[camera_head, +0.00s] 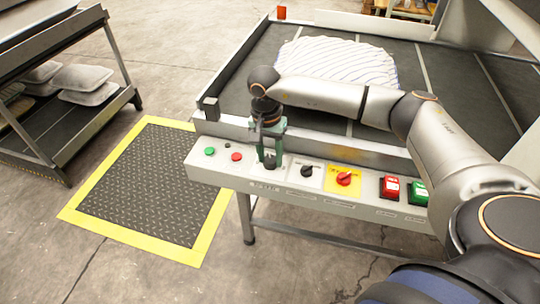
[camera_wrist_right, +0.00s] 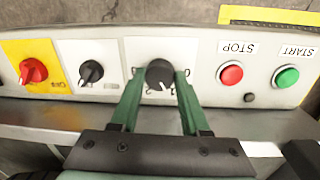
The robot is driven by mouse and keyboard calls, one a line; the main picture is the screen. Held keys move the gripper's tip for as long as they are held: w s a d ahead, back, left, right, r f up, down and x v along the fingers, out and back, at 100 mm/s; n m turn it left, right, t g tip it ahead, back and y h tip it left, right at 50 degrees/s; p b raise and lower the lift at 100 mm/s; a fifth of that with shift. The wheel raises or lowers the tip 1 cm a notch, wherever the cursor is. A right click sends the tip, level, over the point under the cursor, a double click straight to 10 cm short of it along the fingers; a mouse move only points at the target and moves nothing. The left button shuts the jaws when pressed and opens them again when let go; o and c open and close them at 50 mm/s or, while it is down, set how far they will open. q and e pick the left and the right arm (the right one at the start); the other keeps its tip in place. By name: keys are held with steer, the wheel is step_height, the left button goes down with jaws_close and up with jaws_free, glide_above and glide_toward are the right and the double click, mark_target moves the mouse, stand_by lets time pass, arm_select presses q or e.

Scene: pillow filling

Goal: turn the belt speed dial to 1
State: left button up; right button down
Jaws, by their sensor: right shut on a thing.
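The dial under my gripper is a black round knob (camera_wrist_right: 160,76) with a white pointer mark, set on a pale plate of the control panel (camera_head: 215,173). My right gripper (camera_head: 269,160) reaches down over it, and its green fingers stand on either side of the knob, shut on it. The right wrist view shows the fingers (camera_wrist_right: 158,90) at the knob's two sides. The printed scale around the knob is too small or covered to read. In the head view the fingers hide part of the knob. My left gripper is not in view.
Beside the dial are a smaller black knob (camera_head: 307,171), a red knob on yellow (camera_head: 344,178), a red button (camera_head: 236,156) and a green button (camera_head: 210,151). Red (camera_head: 389,187) and green (camera_head: 418,193) switches sit further right. A striped pillow (camera_head: 340,62) lies on the belt behind.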

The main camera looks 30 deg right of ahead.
mark_target(267, 158)
stand_by(0.5)
steer(key=c, duration=0.6)
jaws_free()
steer(key=shift+o, duration=1.1)
step_height(267, 158, up, 13)
steer(key=p, duration=0.1)
steer(key=shift+w+a+f+p, duration=0.2)
steer(key=shift+w+a+p, duration=0.05)
steer(key=shift+w+p, duration=0.05)
